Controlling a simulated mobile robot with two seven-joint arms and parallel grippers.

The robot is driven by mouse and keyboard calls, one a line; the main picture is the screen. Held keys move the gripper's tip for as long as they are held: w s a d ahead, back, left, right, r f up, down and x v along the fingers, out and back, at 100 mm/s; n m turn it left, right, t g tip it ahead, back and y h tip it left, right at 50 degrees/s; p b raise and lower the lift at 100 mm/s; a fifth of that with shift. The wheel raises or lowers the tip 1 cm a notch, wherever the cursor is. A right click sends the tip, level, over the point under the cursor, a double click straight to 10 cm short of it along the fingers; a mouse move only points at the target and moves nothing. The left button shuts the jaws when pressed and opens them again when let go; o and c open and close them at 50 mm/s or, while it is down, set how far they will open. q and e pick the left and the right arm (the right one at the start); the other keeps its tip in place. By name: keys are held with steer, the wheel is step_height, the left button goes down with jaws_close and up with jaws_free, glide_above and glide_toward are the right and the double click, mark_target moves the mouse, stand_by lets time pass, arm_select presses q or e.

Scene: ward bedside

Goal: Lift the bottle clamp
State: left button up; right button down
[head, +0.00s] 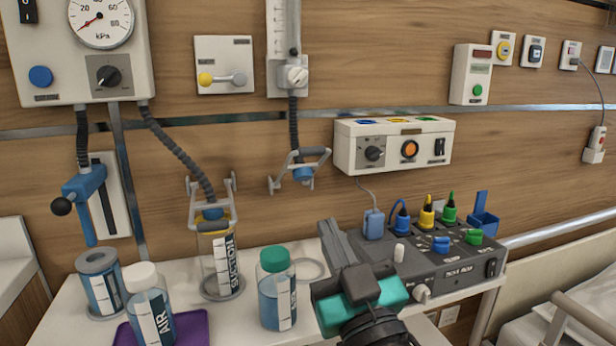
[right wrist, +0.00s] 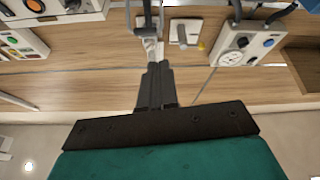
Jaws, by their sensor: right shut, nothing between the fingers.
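A grey bail-type clamp (head: 300,168) hangs on a dark corrugated hose below the flowmeter, with a blue fitting in it and no bottle under it. A second grey clamp (head: 212,207) sits over the neck of the clear suction bottle (head: 221,262) and appears tilted up at its sides. My right gripper (head: 327,228) is shut and empty, its fingers pointing up below and right of the hanging clamp. In the right wrist view the closed fingertips (right wrist: 158,70) appear just below a grey metal frame (right wrist: 149,32); contact cannot be told. My left gripper is not in view.
A grey device with coloured connectors (head: 450,267) is right of my gripper. A white control box (head: 392,147) is on the wall.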

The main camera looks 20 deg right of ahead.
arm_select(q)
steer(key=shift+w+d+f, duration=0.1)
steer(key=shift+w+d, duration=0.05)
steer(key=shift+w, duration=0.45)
arm_select(e)
steer(key=shift+s+d+f+m+h, duration=0.1)
steer(key=shift+d+m+h, duration=0.15)
steer(key=shift+m, duration=0.35)
steer(key=shift+s+d+f+m+h, duration=0.15)
steer(key=shift+d+m, duration=0.1)
steer(key=shift+m, duration=0.35)
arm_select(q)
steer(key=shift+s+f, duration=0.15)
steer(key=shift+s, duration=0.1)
arm_select(e)
steer(key=shift+w+r, duration=0.1)
steer(key=p, duration=0.3)
glide_toward(304, 155)
steer(key=x, duration=0.7)
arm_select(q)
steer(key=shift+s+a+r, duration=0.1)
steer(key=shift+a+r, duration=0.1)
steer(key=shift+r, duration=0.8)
